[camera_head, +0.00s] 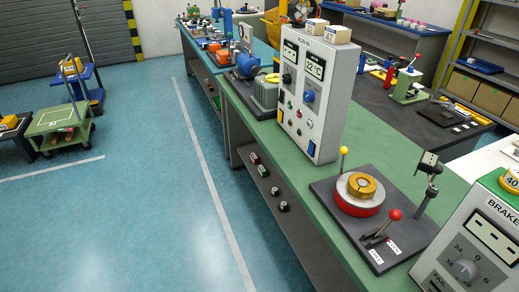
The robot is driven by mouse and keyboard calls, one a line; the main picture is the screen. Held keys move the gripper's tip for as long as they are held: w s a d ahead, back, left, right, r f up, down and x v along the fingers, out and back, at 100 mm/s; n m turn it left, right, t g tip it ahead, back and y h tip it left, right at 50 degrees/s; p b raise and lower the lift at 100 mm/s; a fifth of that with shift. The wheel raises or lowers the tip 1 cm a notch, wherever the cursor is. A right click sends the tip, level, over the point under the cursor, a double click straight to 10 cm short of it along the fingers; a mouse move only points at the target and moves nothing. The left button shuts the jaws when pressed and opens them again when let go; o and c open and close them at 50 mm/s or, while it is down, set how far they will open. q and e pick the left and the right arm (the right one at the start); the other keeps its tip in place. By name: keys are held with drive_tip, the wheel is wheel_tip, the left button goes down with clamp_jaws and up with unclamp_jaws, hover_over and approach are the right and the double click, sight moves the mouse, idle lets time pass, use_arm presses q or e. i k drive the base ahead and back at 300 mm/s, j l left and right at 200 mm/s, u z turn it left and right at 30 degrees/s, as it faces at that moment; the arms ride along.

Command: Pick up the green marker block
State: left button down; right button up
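I cannot make out a green marker block for certain in the head view. Neither of my grippers is in view. The nearest bench (305,165) has a green top. On it a dark base plate (335,192) carries a red disc with a brass ring (362,187), a lever with a yellow knob (343,151), a lever with a red knob (395,215) and a dark post with a small head (428,165). White labels lie on the plate near the red-knobbed lever.
A tall grey control cabinet (322,95) stands on the bench behind the plate. A green-framed brake panel (475,240) stands at lower right. A dark table (400,125) behind holds a green press (408,88). Green (60,120) and blue carts stand left. The blue floor (150,200) is clear.

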sight(262, 171)
drive_tip(key=i+j, duration=0.25)
drive_tip(key=i, duration=0.25)
drive_tip(key=i+j+z, duration=0.1)
drive_tip(key=i+j, duration=0.15)
drive_tip(key=i, duration=0.25)
drive_tip(key=i+j+z, duration=0.1)
drive_tip(key=i+j, duration=0.2)
drive_tip(key=i, duration=0.15)
drive_tip(key=i+j, duration=0.3)
drive_tip(key=i, duration=0.2)
